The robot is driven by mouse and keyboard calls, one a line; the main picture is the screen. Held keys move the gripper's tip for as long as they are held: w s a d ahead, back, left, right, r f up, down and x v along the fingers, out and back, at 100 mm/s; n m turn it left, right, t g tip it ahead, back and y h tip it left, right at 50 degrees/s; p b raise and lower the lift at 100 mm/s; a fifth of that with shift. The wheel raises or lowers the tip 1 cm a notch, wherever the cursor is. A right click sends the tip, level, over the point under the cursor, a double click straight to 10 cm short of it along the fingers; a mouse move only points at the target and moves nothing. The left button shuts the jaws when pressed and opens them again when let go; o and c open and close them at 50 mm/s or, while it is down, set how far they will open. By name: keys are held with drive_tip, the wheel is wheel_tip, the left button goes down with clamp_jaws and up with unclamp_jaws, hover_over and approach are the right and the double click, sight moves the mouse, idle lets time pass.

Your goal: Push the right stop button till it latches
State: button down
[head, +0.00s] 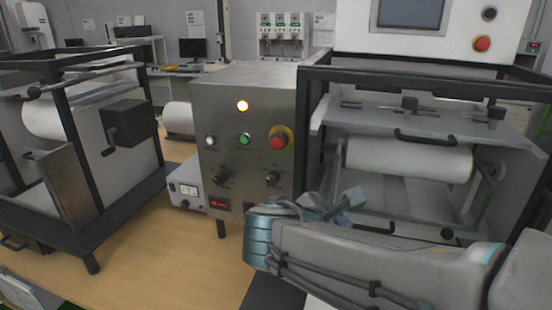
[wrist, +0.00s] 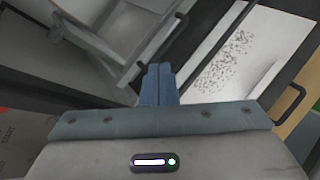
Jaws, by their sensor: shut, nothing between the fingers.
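A red mushroom stop button (head: 279,140) with a yellow collar sits on the right of the steel control box's front panel. Another red button (head: 482,43) sits on the white machine at the upper right. My gripper (head: 352,197) is in front of the right-hand frame, below and to the right of the control-box button and apart from both red buttons. In the wrist view its blue fingers (wrist: 157,70) are together with nothing between them. Neither red button shows clearly in the wrist view.
A dark-framed roller machine (head: 425,130) stands at right, another at left. Wooden tabletop (head: 150,265) is bare at front left.

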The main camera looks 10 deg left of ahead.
sight(276, 144)
drive_tip(key=a+r+n+t+y, duration=0.1)
drive_tip(key=a+r+n+t, duration=0.1)
drive_tip(key=a, duration=0.3)
drive_tip(key=a+r+n+t+y+b, duration=0.1)
drive_tip(key=a+r+n+t, duration=0.2)
drive_tip(key=a+n, duration=0.2)
drive_tip(key=s+a+r+n+t+y, duration=0.1)
drive_tip(key=a+r+n+t+y, duration=0.1)
drive_tip(key=a+n, duration=0.2)
drive_tip(key=a, duration=0.2)
drive_tip(key=shift+a+r+t, duration=0.3)
drive_tip(key=shift+a+r, duration=0.05)
drive_tip(key=shift+a, duration=0.05)
drive_tip(key=w, duration=0.4)
drive_tip(key=w+d, duration=0.1)
drive_tip(key=w, duration=0.4)
drive_tip(key=w+d, duration=0.1)
drive_tip(key=w, duration=0.3)
drive_tip(key=shift+w, duration=0.4)
